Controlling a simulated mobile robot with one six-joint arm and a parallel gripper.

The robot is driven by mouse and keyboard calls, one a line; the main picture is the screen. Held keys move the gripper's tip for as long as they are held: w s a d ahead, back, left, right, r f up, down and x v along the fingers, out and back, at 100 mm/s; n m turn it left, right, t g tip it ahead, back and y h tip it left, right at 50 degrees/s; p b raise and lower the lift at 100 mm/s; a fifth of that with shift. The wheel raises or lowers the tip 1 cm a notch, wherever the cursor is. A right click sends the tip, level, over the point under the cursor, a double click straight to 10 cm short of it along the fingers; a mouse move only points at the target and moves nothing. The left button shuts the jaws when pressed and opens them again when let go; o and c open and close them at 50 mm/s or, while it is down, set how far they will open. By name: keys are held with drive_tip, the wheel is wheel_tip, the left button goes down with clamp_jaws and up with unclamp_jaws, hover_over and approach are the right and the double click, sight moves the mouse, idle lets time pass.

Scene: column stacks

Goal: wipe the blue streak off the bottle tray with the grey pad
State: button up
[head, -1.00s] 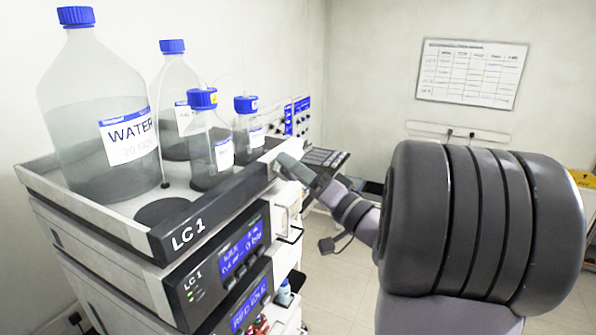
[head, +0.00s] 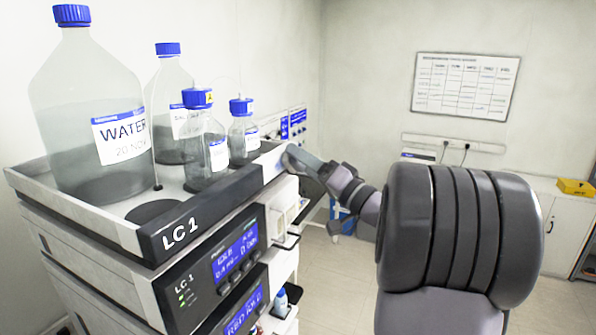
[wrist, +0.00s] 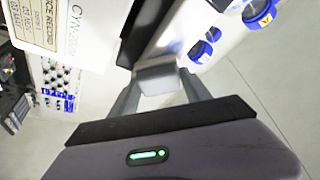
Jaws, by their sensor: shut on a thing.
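My gripper (wrist: 160,92) is shut on the grey pad (wrist: 158,80), a pale block between its fingertips in the wrist view. In the head view my gripper (head: 292,160) is at the right end of the bottle tray (head: 75,206), by its front corner. Whether the pad touches the tray I cannot tell. The tray is pale with a dark front panel marked LC 1 and stands on top of the instrument stack.
On the tray stand a large water bottle (head: 90,120), a tall bottle (head: 172,105) behind it and two small bottles (head: 205,150) (head: 243,133), all blue-capped. A dark round spot (head: 154,211) lies near the front. Open floor (head: 335,280) is right of the stack.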

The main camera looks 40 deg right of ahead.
drive_tip(key=shift+w+d+f, duration=0.1)
drive_tip(key=shift+w+d, duration=0.15)
drive_tip(key=shift+d, duration=0.25)
drive_tip(key=shift+w+d, duration=0.2)
drive_tip(key=shift+d, duration=0.25)
drive_tip(key=shift+b, duration=0.55)
drive_tip(key=shift+a+f+b, duration=0.1)
drive_tip(key=shift+b, duration=0.3)
